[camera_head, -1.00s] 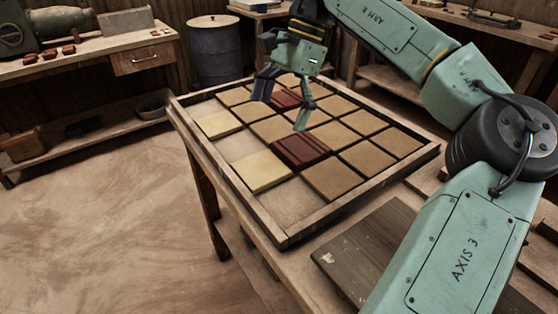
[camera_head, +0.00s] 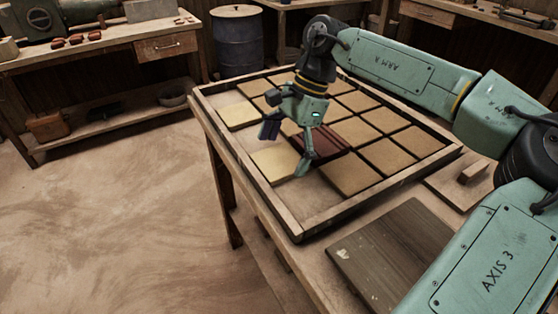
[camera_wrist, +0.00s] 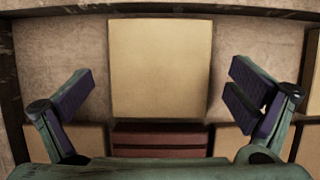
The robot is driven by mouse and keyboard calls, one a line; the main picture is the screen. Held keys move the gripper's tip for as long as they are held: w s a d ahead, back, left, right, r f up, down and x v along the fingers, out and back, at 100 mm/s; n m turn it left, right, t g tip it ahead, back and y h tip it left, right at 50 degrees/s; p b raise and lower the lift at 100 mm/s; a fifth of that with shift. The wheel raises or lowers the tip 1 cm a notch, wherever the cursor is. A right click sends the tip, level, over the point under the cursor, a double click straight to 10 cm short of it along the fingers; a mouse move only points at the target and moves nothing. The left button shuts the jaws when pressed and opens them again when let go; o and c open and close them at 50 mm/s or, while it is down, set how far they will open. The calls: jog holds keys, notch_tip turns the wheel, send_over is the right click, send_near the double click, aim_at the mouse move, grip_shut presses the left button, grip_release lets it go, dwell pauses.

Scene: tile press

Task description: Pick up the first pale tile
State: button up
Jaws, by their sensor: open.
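Two pale tiles lie in the wooden tray (camera_head: 226,135) along its left side. The nearer pale tile (camera_head: 272,163) also shows in the wrist view (camera_wrist: 160,70), where it lies between my spread fingers. The farther pale tile (camera_head: 240,115) lies further back in the tray. My gripper (camera_head: 287,148) is open and empty, above the tray by the nearer pale tile. In the wrist view my fingers (camera_wrist: 160,100) stand apart to the left and right of that tile, not touching it. The gripper's body hides part of the tile's surroundings in the head view.
Several tan tiles (camera_head: 386,157) fill the rest of the tray. A dark red ridged tile (camera_head: 330,140) lies next to the nearer pale tile. The tray has raised rims. A dark board (camera_head: 395,250) lies in front of the tray. Bare tray floor shows at the near corner.

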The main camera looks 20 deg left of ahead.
jog(key=c, duration=1.4)
